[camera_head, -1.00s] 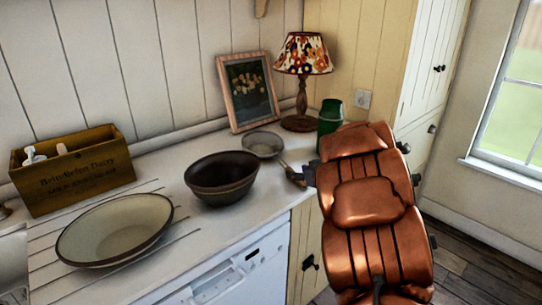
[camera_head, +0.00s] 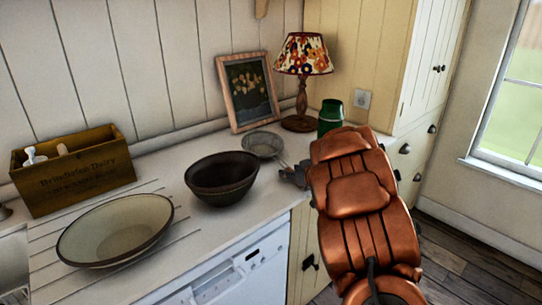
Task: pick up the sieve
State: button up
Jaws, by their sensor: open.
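The sieve (camera_head: 262,144) is a round mesh bowl lying on the white counter, behind and right of the dark bowl. Its handle (camera_head: 284,164) points right and toward the front, to my gripper. My gripper (camera_head: 290,174) is at the handle's end, small and dark, at the tip of my copper-coloured arm. It is open. I cannot tell whether its fingers are around the handle or only beside it.
A dark brown bowl (camera_head: 221,180) stands close to the sieve's left. A green jar (camera_head: 330,117), a lamp (camera_head: 302,85) and a framed picture (camera_head: 247,92) stand behind. A wide cream bowl (camera_head: 115,231) and a wooden box (camera_head: 73,171) are further left.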

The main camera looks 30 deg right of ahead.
jog(key=shift+w+f, duration=0.15)
jog(key=shift+w, duration=0.2)
jog(key=shift+c, duration=0.2)
grip_shut()
